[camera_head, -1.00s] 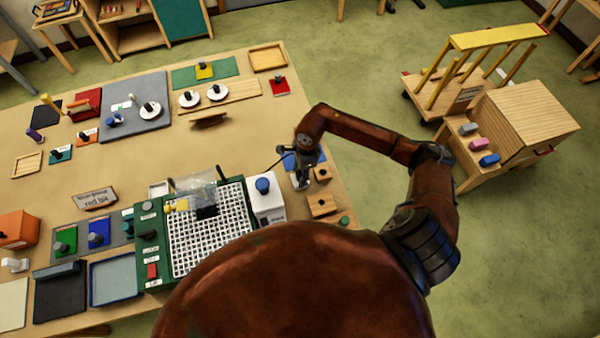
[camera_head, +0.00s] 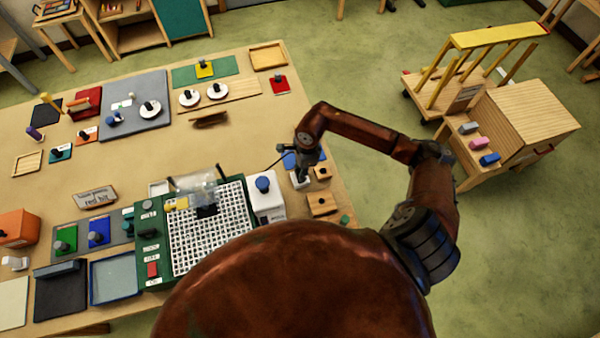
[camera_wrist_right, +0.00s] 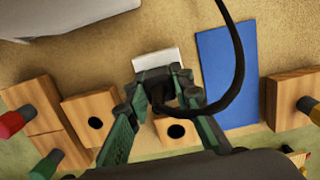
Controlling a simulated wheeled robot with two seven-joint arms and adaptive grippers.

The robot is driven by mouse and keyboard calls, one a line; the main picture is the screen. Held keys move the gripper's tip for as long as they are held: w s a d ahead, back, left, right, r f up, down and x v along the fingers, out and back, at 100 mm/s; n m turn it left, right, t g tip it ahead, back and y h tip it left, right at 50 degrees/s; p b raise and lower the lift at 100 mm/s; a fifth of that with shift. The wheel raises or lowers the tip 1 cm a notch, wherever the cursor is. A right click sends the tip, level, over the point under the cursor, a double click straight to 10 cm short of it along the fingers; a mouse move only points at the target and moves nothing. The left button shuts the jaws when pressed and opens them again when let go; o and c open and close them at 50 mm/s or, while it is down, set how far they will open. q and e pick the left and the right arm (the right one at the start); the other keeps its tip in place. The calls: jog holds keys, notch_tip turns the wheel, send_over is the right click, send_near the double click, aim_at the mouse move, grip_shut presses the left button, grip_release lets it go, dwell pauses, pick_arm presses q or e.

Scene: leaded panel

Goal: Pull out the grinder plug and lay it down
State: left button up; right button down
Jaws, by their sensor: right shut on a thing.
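My right gripper (camera_wrist_right: 165,88) is shut on the dark grinder plug (camera_wrist_right: 164,95), which is mostly hidden between the fingers. A black cable (camera_wrist_right: 240,60) loops away from it in the right wrist view. A white block (camera_wrist_right: 158,59) lies just beyond the fingertips, partly covered by them. In the head view my right gripper (camera_head: 302,170) is over this white block (camera_head: 299,181), at the table's right side. I cannot tell whether the plug touches the block. The green grinder (camera_head: 239,184) with a white grid stands to the left. My left gripper is not in view.
A blue mat (camera_wrist_right: 226,75) lies beside the gripper. Wooden blocks with holes (camera_wrist_right: 95,119) and blocks with coloured knobs (camera_wrist_right: 290,98) stand close by. A white box with a blue knob (camera_head: 267,202) is left of the gripper. Bare table lies behind, towards the dark wooden piece (camera_head: 209,120).

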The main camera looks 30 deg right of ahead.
jog(key=shift+r, duration=0.95)
dwell(1.1)
jog(key=shift+r+p, duration=0.4)
jog(key=shift+r, duration=0.15)
dwell(0.4)
